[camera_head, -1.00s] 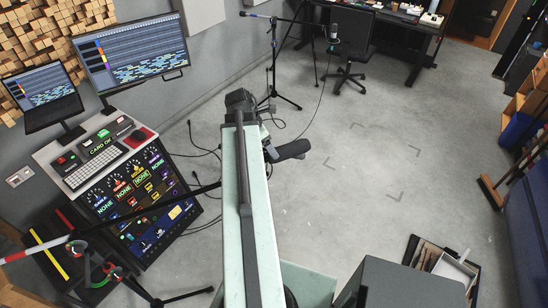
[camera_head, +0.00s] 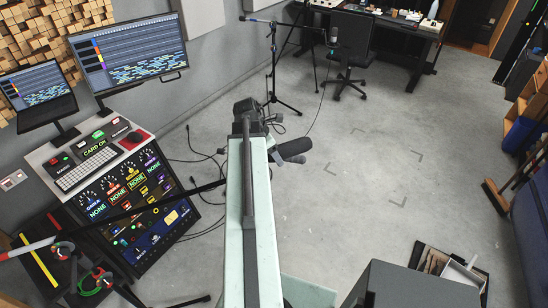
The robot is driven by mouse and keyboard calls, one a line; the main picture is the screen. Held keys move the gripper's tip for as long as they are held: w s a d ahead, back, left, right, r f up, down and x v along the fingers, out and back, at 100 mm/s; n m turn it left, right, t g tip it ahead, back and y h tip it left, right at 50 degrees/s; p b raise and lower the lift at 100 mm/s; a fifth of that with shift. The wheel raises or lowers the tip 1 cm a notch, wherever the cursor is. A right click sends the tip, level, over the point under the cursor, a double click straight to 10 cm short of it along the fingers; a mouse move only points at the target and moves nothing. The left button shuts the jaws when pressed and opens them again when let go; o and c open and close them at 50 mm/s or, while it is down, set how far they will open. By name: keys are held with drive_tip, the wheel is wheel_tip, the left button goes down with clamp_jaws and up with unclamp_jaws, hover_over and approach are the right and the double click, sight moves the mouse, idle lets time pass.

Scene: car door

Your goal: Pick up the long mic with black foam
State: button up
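The long mic with black foam (camera_head: 296,147) shows just right of the far end of my pale green arm, pointing to the right. Its rear part is hidden behind the arm and wrist. A dark boom pole (camera_head: 170,199) from the lower left passes behind my arm roughly in line with the mic; whether they join is hidden. My gripper (camera_head: 290,158) is at the mic, with a small dark grey part showing just below the foam. Its fingers are mostly hidden, so I cannot tell whether it is open or shut, or touches the mic.
A console (camera_head: 135,200) with a keyboard and screens stands at left. Another mic stand (camera_head: 273,70) stands near the back wall. An office chair (camera_head: 350,55) is by the rear desk. A dark box (camera_head: 415,287) is at the lower right.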

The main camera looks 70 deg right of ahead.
drive_tip(key=c, duration=1.2)
drive_tip(key=shift+o, duration=0.2)
wheel_tip(320, 180, up, 10)
drive_tip(key=p, duration=1)
drive_tip(key=shift+r, duration=0.15)
wheel_tip(320, 180, up, 7)
drive_tip(key=p, duration=0.7)
